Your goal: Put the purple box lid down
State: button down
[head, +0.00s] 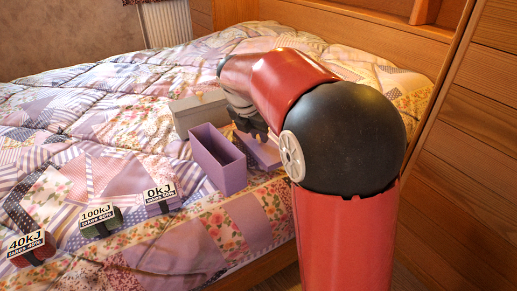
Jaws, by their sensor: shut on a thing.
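The open purple box (232,178) stands on the bed, its top uncovered and its inside showing. The purple box lid (266,154) is just to the right of the box, low over or on the quilt; I cannot tell whether it touches. My gripper (259,134) is shut on the lid, pointing down at it from above. My arm hides the right part of the lid.
A grey-white box (202,110) stands just behind the purple box. Small boxes labelled 0kJ (160,197), 100kJ (100,222) and 40kJ (31,248) sit along the bed's front left. The patchwork quilt (110,110) is clear at the back left. Wooden cabinets (480,120) rise at right.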

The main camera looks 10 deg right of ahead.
aim_at(258, 144)
jog(key=shift+f+b, duration=0.55)
jog(key=shift+f, duration=1.55)
jog(key=shift+f, duration=0.1)
jog(key=c, duration=1.3)
grip_release()
jog(key=p+v, duration=0.3)
jog(key=v, duration=0.9)
jog(key=s+d+f+m+t+y, duration=0.1)
jog(key=s+m, duration=0.7)
jog(key=s+d+f+m+t+y, duration=0.1)
jog(key=s+f+m, duration=0.1)
jog(key=s+m, duration=0.7)
jog(key=s+d+f+m+y, duration=0.1)
jog(key=s+d+f+m, duration=0.1)
jog(key=s+m, duration=0.6)
jog(key=shift+s+f+m+t, duration=0.15)
jog(key=shift+s+m+t, duration=0.15)
jog(key=shift+m+t, duration=0.15)
